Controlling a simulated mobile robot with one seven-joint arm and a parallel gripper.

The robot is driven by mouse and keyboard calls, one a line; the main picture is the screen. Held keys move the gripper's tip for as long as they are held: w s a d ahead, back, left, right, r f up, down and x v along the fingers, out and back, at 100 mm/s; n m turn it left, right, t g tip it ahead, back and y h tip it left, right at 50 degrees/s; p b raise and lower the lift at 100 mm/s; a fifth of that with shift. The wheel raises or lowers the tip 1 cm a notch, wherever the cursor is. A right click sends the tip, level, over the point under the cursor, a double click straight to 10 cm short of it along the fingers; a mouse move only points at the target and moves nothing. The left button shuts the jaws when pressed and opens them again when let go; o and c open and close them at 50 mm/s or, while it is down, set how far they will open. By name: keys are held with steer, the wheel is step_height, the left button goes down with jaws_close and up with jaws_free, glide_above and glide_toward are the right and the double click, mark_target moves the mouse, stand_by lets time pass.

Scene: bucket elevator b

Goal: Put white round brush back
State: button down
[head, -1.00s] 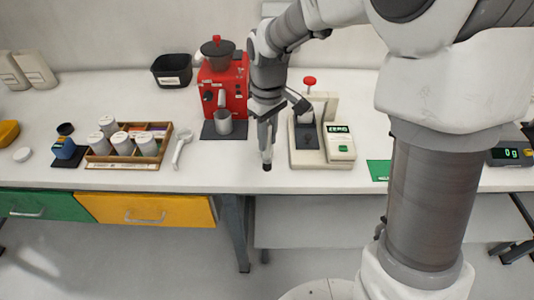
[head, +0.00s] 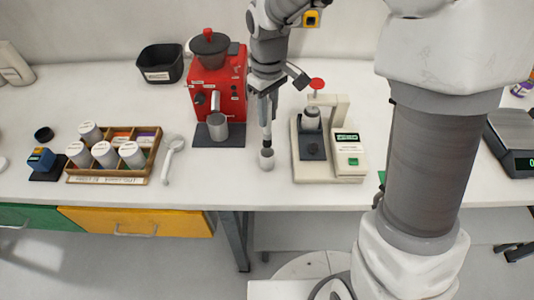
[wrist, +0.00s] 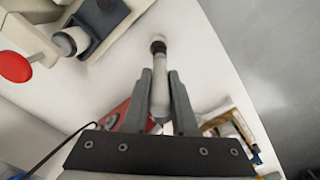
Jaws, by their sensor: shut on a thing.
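The red machine (head: 222,85) stands to the left, with a metal cup (head: 217,127) on its dark mat. The beige press (head: 335,165) with a red knob is close on the right. A white long-handled tool (head: 172,158) and a wooden tray (head: 107,179) of white jars lie further left.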

mark_target(268, 140)
steer(key=shift+w, duration=0.2)
steer(key=shift+w+f, duration=0.1)
steer(key=shift+f, duration=0.2)
step_height(268, 140, down, 9)
steer(key=shift+f, duration=0.15)
steer(key=shift+f, duration=0.1)
steer(key=c, duration=0.7)
jaws_free()
step_height(268, 140, up, 12)
steer(key=shift+r, duration=0.2)
